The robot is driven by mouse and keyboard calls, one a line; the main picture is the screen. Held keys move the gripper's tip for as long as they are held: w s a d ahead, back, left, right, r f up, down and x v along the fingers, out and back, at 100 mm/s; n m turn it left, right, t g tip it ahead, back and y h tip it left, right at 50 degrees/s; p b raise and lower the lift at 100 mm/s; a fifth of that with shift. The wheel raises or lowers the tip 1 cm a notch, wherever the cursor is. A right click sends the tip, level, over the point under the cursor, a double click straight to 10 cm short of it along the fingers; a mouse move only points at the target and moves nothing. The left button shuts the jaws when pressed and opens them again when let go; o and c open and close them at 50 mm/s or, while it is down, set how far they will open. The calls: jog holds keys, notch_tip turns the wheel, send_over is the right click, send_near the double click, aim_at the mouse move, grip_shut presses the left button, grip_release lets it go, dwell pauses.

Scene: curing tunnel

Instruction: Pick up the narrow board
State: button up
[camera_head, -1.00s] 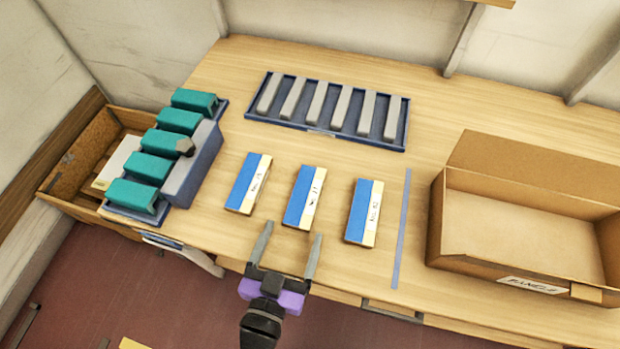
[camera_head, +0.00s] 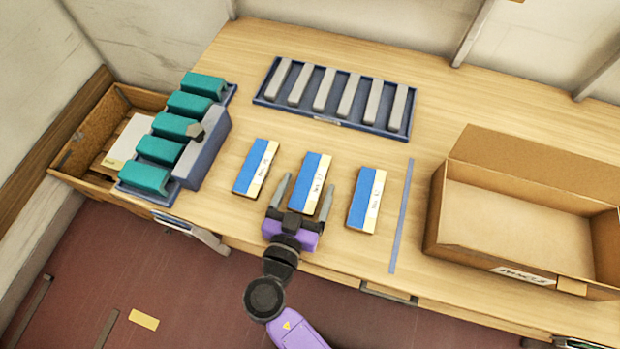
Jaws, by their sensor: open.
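Three blue-and-cream boards with handwriting on their cream strips lie flat in a row on the wooden bench: a left board (camera_head: 250,164), a middle board (camera_head: 309,174) and a right board (camera_head: 361,198). They look much alike, and I cannot tell which is the narrow one. My gripper (camera_head: 306,185) is open and empty. Its two fingers appear on either side of the middle board's near part, which the gripper body partly hides. I cannot tell how far above the bench the fingertips are.
A blue tray (camera_head: 330,124) of grey bars lies behind the boards. Several teal blocks (camera_head: 188,105) stand on a rack at left, beside a wooden bin (camera_head: 85,135). A blue tape line (camera_head: 402,215) separates the boards from an open cardboard box (camera_head: 470,262) at right.

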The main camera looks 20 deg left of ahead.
jog(key=shift+c, duration=0.4)
jog(key=c, duration=1.4)
